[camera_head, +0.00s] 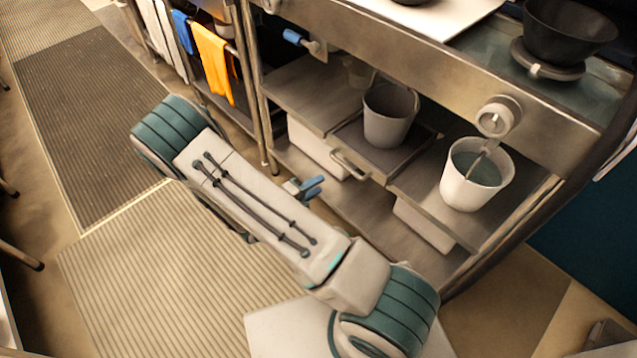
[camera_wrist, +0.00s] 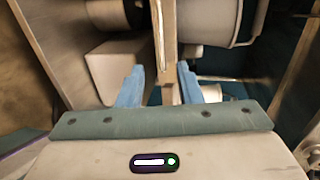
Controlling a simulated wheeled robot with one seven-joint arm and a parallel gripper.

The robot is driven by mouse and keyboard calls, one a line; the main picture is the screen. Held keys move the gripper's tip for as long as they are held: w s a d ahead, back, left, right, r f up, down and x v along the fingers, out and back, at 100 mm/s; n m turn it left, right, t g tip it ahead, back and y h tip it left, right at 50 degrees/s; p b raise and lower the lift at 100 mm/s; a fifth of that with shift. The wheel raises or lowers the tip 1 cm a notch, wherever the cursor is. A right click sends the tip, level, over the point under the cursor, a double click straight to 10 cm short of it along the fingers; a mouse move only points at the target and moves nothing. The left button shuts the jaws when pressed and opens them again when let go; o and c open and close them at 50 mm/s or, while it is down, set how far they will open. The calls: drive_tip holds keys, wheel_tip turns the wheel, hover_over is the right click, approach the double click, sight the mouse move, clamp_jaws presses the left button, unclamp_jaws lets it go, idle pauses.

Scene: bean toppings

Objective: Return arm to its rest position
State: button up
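My arm reaches across the middle of the head view, with its forearm above the floor. My gripper (camera_head: 306,188) shows as blue fingertips past the arm's edge, near the left side of the steel counter's lower shelf. In the wrist view my gripper (camera_wrist: 160,88) has its two blue fingers spread apart, with no object held. A narrow metal edge (camera_wrist: 168,45) shows in line with the gap between them; I cannot tell how far beyond the fingertips it lies. The drawer handle (camera_head: 350,165) is to the right of the fingertips in the head view, apart from them.
The counter holds a grey bucket (camera_head: 389,118) and a white bucket (camera_head: 476,178) on lower pull-out shelves. A black bowl (camera_head: 566,32) stands on top. An orange towel (camera_head: 213,62) hangs from a rack. The matted floor (camera_head: 160,270) at left is clear.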

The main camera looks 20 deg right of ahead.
idle(0.4)
drive_tip(key=s+d+r+m+g+y+p, duration=0.2)
drive_tip(key=s+r+m+g+y+p, duration=0.15)
drive_tip(key=r+m, duration=0.75)
drive_tip(key=s+d+r+m+g+y+p, duration=0.15)
drive_tip(key=s+r+m+g+p, duration=0.3)
drive_tip(key=r+m, duration=0.7)
drive_tip(key=s+a+r+m+t+y+p, duration=0.2)
drive_tip(key=s+r+m+y+p, duration=0.2)
drive_tip(key=r+m, duration=0.5)
drive_tip(key=s+a+r+m+t+y+p, duration=0.2)
drive_tip(key=s+a+r+m+y+p, duration=0.1)
drive_tip(key=r+m, duration=0.6)
wheel_tip(320, 180, up, 4)
drive_tip(key=shift+s+a+f+m+y+p, duration=0.15)
drive_tip(key=shift+s+m+y+p, duration=0.35)
drive_tip(key=shift+y, duration=0.6)
drive_tip(key=shift+s, duration=0.2)
